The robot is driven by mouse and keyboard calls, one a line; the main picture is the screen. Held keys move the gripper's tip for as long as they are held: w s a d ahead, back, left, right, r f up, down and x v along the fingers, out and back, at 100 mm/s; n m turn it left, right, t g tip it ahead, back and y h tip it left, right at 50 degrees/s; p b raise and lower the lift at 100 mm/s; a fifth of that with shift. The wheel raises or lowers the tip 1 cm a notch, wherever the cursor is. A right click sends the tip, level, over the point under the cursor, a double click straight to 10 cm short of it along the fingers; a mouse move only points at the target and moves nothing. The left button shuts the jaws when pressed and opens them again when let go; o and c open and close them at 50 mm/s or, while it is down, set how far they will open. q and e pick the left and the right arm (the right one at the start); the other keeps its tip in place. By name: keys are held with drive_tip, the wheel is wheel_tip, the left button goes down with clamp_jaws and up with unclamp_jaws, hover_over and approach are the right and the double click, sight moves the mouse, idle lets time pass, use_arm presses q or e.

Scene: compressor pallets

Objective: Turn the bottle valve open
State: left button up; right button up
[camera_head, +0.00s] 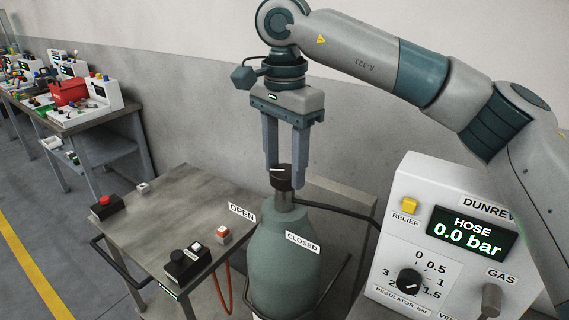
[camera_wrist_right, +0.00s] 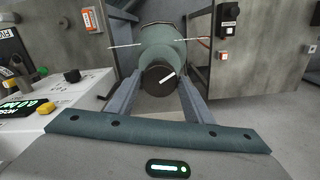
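The grey-green gas bottle (camera_head: 284,262) stands upright, with an OPEN label (camera_head: 242,212) on its left and a CLOSED label (camera_head: 302,243) on its right. Its dark round valve knob (camera_head: 283,178) has a white mark that points left in the head view. In the wrist view the knob (camera_wrist_right: 157,80) shows its mark pointing upper right. My right gripper (camera_head: 287,172) points down with its fingers on either side of the knob. I cannot tell whether they press on it; the wrist view (camera_wrist_right: 159,88) shows no clear gap. My left gripper is out of view.
A white console (camera_head: 448,180) at right reads HOSE 0.0 bar. A metal cart (camera_head: 165,225) with buttons and a switch box stands left of the bottle. A dark hose (camera_head: 335,213) runs from the valve. A workbench (camera_head: 85,120) stands far left; floor between is free.

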drive_tip(key=shift+o, duration=1.2)
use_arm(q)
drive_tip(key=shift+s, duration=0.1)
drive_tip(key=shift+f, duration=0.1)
use_arm(e)
drive_tip(key=shift+r, duration=0.5)
wheel_tip(320, 180, up, 9)
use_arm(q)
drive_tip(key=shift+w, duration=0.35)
use_arm(e)
wheel_tip(320, 180, up, 7)
hover_over(285, 170)
drive_tip(key=shift+r, duration=0.2)
